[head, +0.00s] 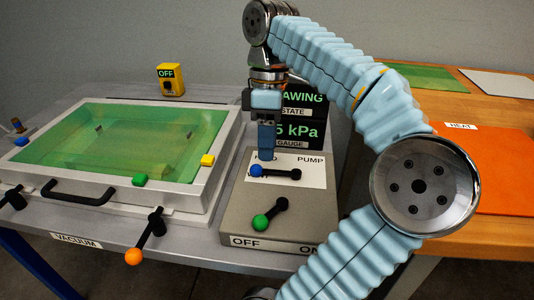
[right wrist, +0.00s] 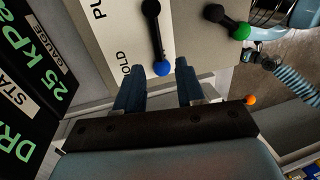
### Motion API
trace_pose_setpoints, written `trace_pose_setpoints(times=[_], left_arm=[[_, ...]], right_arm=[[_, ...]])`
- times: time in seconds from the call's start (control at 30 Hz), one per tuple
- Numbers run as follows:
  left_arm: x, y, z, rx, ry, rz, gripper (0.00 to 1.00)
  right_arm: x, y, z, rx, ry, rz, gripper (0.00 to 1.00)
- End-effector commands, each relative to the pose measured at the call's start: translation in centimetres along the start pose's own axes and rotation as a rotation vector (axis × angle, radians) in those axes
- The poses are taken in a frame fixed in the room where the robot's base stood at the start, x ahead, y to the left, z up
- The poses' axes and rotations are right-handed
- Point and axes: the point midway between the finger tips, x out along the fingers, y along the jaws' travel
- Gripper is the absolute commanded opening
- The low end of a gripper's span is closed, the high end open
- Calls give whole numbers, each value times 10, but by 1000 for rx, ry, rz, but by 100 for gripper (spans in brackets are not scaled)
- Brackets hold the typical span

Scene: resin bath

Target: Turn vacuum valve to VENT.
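The valve lever with a blue knob (head: 256,170) lies on a white plate (head: 313,182) on the grey control box (head: 235,215). Its knob points left in the head view. PUMP is printed at the plate's upper right; HOLD reads beside the knob in the right wrist view. I see no VENT label. My right gripper (head: 266,156) points down just behind the knob. In the right wrist view my right gripper (right wrist: 158,88) is open, its fingers apart on either side of the blue knob (right wrist: 163,68), with nothing gripped. My left gripper is out of view.
A green-knobbed lever (head: 261,222) sits nearer on the box, by OFF and ON. A display (head: 300,131) behind reads partly "AWING" and "5 kPa". A clear-lidded green bath (head: 130,140) with an orange-knobbed clamp (head: 134,256) stands left. An orange mat (head: 503,165) is right.

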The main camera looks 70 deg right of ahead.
Motion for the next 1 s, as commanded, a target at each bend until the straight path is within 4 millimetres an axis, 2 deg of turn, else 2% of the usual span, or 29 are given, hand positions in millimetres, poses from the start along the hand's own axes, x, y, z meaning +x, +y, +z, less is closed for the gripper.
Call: trace_pose_setpoints(times=[0.03,0.1,0.27,1.0], left_arm=[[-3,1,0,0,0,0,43],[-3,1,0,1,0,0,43],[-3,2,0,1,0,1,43],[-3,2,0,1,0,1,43]], right_arm=[[-11,0,-1,0,1,2,38],[-21,0,-1,2,0,2,38],[-34,0,-1,-2,1,2,38],[-35,0,-1,-2,1,1,38]])
